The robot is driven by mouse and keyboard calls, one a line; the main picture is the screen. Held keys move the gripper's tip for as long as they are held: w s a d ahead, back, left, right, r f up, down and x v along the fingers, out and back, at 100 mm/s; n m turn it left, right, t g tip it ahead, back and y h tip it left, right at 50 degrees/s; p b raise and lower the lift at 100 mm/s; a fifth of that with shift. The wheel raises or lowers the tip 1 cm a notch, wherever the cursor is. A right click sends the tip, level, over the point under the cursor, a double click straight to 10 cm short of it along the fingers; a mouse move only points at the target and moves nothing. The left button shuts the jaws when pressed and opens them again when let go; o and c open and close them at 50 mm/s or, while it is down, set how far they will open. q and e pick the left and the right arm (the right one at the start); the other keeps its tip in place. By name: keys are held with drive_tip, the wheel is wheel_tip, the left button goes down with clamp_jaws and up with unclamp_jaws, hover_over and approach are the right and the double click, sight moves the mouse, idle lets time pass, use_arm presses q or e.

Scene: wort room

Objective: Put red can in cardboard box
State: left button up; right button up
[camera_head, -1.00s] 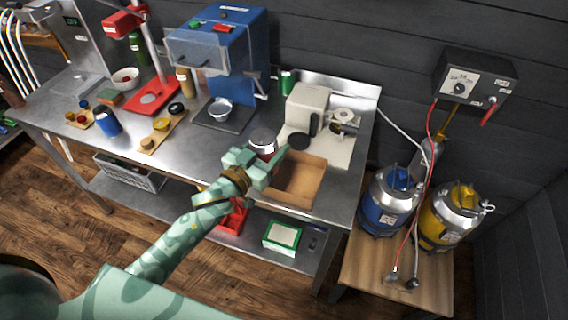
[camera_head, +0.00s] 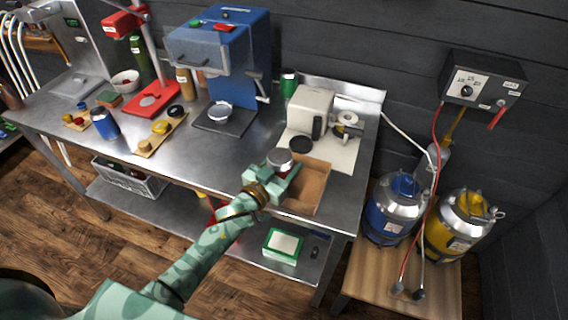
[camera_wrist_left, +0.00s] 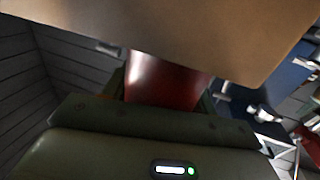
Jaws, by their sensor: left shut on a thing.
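My left gripper (camera_head: 280,170) is shut on the red can (camera_head: 279,158), whose silver top shows in the head view. The can's red side (camera_wrist_left: 165,80) shows in the left wrist view between the fingers. The gripper holds the can at the left side of the open cardboard box (camera_head: 308,190), over or just inside its left edge; I cannot tell how deep. A box wall (camera_wrist_left: 190,30) fills the top of the left wrist view. The can's lower part is hidden. My right gripper is not in view.
A white machine (camera_head: 309,108) stands on a pale mat behind the box. A blue can (camera_head: 105,123) and a wooden board (camera_head: 161,136) are on the steel bench to the left. Blue and yellow kegs (camera_head: 397,205) stand to the right. The bench left of the box is mostly clear.

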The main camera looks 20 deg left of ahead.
use_arm(q)
drive_tip(key=shift+f+b, duration=0.3)
drive_tip(key=shift+f, duration=0.2)
drive_tip(key=o, duration=1.2)
